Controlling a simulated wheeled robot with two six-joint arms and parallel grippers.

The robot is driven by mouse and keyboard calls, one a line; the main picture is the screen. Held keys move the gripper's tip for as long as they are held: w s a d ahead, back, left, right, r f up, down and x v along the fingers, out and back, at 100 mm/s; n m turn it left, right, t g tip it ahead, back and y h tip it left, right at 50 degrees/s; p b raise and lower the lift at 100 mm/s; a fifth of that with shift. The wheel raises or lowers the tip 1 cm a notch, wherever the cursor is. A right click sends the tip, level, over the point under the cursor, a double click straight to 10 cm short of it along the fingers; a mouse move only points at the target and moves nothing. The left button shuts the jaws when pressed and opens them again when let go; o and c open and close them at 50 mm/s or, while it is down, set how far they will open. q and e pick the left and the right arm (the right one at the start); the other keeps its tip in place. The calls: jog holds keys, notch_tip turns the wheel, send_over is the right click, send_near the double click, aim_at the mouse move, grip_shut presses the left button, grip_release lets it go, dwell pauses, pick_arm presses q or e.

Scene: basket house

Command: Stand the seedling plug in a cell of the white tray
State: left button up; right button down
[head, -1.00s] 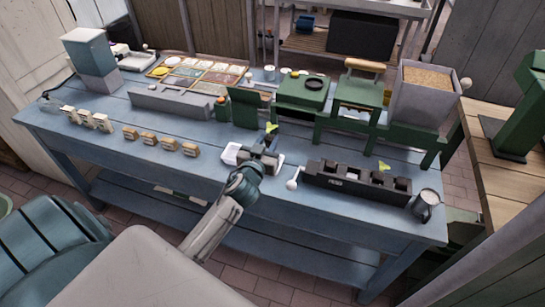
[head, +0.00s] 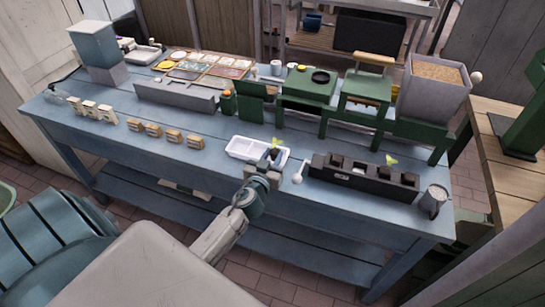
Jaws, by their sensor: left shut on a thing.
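The seedling plug is a small dark plug (head: 272,155) with light green leaves (head: 277,142). My left gripper (head: 266,167) is shut on it, at the right part of the white tray. The white tray (head: 240,148) lies on the blue bench, and its open cells on the left look empty. The plug looks upright and overlaps the tray's right cell in the head view. I cannot tell whether its bottom is inside the cell or above it. My gripper hides the tray's front right part. My right gripper is not in view.
A black block tray (head: 345,179) with another green seedling (head: 391,160) stands to the right, beside a grey metal mug (head: 433,201). A white ball-ended handle (head: 297,178) is close to my gripper. Green stands (head: 305,88) are behind. Bench space left of the tray is clear.

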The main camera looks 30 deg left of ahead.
pick_arm(q)
jog(key=o, duration=0.9)
jog(key=shift+o, duration=0.2)
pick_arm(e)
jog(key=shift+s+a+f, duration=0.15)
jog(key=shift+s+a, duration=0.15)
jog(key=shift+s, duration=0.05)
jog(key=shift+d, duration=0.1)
pick_arm(q)
jog(key=shift+r+p, duration=0.15)
jog(key=shift+p, duration=0.15)
jog(key=b+v, duration=0.4)
jog(key=v, duration=0.8)
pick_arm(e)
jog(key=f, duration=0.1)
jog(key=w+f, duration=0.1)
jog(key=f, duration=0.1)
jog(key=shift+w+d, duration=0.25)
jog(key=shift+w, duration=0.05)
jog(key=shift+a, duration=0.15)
